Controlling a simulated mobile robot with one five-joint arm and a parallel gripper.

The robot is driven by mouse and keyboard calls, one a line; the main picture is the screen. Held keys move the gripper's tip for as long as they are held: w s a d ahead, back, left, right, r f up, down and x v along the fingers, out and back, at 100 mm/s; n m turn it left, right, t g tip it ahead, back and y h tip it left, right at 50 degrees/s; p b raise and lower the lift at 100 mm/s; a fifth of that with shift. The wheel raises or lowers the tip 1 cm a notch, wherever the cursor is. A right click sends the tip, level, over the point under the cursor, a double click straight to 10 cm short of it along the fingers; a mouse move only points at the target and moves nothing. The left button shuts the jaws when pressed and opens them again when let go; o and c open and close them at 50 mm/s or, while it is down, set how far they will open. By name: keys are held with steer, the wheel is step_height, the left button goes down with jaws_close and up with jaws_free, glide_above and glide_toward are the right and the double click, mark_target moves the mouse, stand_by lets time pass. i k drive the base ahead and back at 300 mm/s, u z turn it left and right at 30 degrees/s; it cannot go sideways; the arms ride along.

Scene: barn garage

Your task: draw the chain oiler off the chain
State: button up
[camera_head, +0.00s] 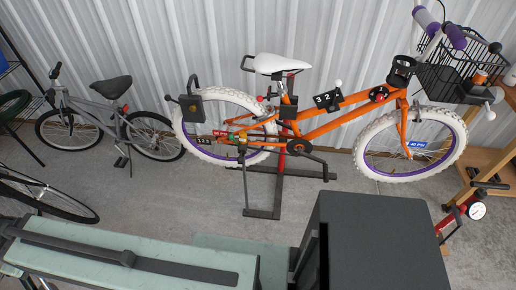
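An orange bicycle (335,123) with white tyres stands upright on a dark floor stand (278,190). Its crank and chainring (299,147) are low in the middle, and the chain line runs left from there to the rear hub. Small red, yellow and green pieces (239,139) sit near the rear hub, beside a label reading 1 2 3. They are too small for me to tell which, if any, is the chain oiler. I cannot make out my gripper in this view.
A grey bicycle (100,118) stands at the back left, and part of another wheel (40,195) shows at the left edge. A wooden bench (490,185) and a red pump with a gauge (462,213) are at the right. Concrete floor is open before the stand.

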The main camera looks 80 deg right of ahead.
mark_target(243, 143)
steer(key=z, duration=2.55)
steer(key=k, duration=1.65)
steer(key=u, duration=1.2)
steer(key=i, duration=1)
steer(key=z, duration=0.05)
